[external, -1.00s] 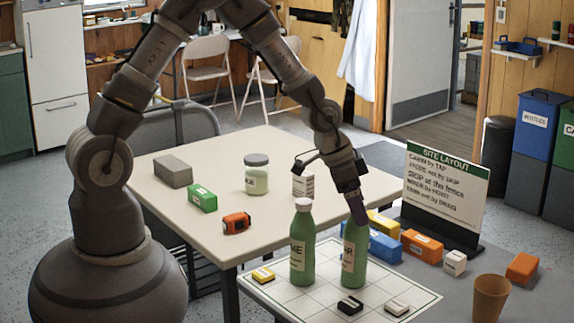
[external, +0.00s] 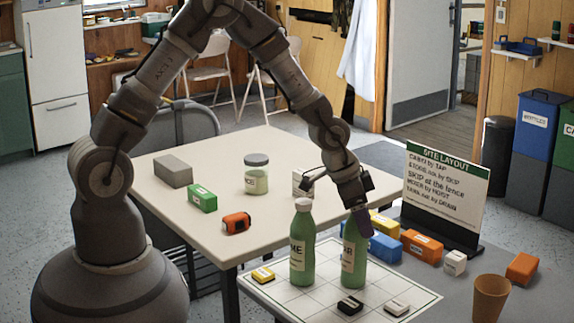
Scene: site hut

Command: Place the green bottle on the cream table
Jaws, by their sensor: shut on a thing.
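Two green bottles stand upright on a white gridded board (external: 300,306). The left green bottle (external: 302,255) has a white cap and a pale label. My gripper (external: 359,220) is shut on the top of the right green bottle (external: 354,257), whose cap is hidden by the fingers. The right bottle also has a pale label and appears to stand on the board; a small lift cannot be told. The cream table (external: 222,163) is behind and to the left of the bottles.
On the cream table are a grey block (external: 173,171), a green box (external: 202,198), an orange tape measure (external: 236,222), a jar (external: 256,174) and a white box (external: 302,184). A sign (external: 446,190), several small boxes and a brown cup (external: 490,298) stand right.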

